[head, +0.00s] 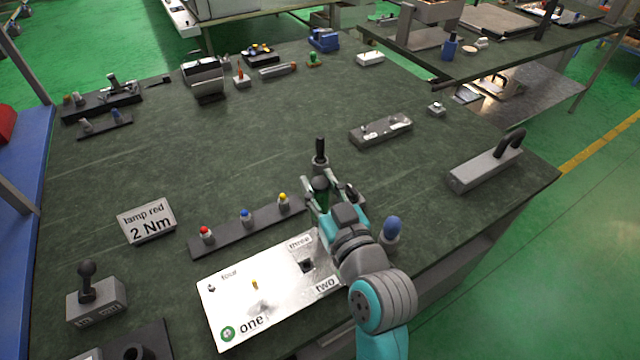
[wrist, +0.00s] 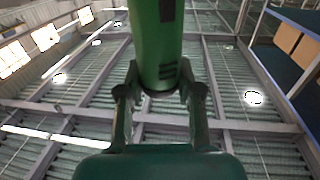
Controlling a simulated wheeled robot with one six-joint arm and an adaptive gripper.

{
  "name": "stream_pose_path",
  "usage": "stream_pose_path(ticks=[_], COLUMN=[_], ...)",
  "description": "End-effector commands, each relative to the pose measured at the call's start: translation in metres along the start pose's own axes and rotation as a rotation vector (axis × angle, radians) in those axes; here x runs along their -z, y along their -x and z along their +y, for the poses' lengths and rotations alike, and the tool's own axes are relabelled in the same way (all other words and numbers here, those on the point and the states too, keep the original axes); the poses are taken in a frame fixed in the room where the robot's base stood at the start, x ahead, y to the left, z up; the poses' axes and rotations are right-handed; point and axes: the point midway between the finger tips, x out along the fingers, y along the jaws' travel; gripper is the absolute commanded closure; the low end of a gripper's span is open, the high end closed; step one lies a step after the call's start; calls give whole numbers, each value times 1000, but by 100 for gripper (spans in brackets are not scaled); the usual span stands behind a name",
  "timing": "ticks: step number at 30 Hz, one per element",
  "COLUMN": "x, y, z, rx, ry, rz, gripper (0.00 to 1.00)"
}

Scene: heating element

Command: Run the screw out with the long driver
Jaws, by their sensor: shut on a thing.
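My gripper (head: 322,198) is shut on a green-handled tool (head: 321,187), taken to be the long driver. In the wrist view the green, round handle (wrist: 157,40) sits between both fingers (wrist: 160,98). In the head view the gripper is above the bench, just beyond the white plate (head: 225,300) marked one, two, three and four. A green ring (head: 228,334) is at "one", a small dark part (head: 211,288) at "four", and a dark square fitting (head: 306,265) by "three". A yellow pin (head: 254,285) stands mid-plate. The driver's tip cannot be made out; which part is the screw is unclear.
A grey strip (head: 222,240) with red, blue and yellow-topped pieces lies left of the gripper. A blue-topped piece (head: 391,228) stands close right. A sign (head: 147,220) reads "lamp red 2 Nm". A grey block with a black handle (head: 486,168) is farther right. The bench middle is clear.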

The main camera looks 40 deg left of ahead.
Motion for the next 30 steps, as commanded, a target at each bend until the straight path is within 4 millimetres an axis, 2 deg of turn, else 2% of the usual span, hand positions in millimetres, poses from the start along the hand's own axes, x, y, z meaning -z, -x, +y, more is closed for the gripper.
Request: stream_pose_path(ticks=[1,7,30], x=[-4,-2,49], y=[0,0,0], z=[0,0,0], rx=[1,1,0], ry=[-2,-1,1], rz=[-10,-9,0], gripper=[100,100,100])
